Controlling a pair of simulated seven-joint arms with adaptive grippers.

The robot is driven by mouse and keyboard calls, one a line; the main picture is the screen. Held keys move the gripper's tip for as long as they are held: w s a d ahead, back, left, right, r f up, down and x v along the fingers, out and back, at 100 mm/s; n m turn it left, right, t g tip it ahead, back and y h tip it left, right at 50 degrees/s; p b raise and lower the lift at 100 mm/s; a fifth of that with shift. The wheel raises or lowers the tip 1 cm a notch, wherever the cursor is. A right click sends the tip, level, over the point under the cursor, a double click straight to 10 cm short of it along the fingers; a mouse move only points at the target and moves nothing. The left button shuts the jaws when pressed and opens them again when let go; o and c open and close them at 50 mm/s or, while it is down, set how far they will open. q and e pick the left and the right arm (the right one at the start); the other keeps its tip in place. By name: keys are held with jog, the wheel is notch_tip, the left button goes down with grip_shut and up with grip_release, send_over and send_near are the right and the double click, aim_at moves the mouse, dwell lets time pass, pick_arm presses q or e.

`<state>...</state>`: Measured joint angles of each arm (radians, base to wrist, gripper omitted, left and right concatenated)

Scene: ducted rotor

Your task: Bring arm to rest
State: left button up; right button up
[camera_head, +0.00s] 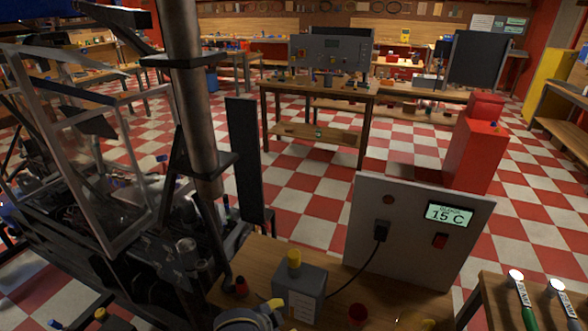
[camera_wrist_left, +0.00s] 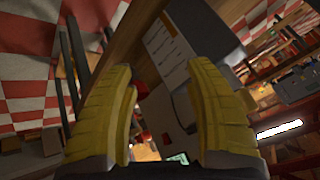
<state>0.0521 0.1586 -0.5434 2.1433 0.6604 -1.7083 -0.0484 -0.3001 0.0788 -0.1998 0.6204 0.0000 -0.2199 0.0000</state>
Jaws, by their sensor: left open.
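My left gripper (camera_wrist_left: 160,76) is open in the left wrist view, its two yellow fingers apart with nothing clearly held between them. In the head view my left gripper (camera_head: 268,312) shows at the bottom edge, in front of a grey box (camera_head: 299,292) with a yellow knob on top. The box's labelled face (camera_wrist_left: 165,50) shows beyond the fingers in the wrist view; I see no clear contact.
A grey panel (camera_head: 405,228) reading 15 C stands on the wooden bench (camera_head: 262,250), with a black cable plugged in. A dark machine frame (camera_head: 130,250) crowds the left. Chequered floor lies open behind.

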pick_arm(q)
jog(key=s+a+n+y, duration=0.35)
jog(key=s+a, duration=0.55)
jog(key=a, duration=0.5)
jog(key=s+a+n+y, duration=0.3)
jog(key=s+a+y, duration=0.2)
jog(key=s+a, duration=0.65)
jog(key=d+f+g+h, duration=0.2)
jog(key=d+f+h, duration=0.1)
jog(key=f, duration=3)
jog(key=s+f+n+g+h, duration=0.1)
jog(key=s+f+n+g, duration=0.2)
jog(key=s+f, duration=1.6)
jog(key=shift+s+f, duration=0.25)
jog(key=shift+s, duration=1.3)
jog(key=shift+d+n, duration=0.1)
jog(key=shift+n, duration=0.15)
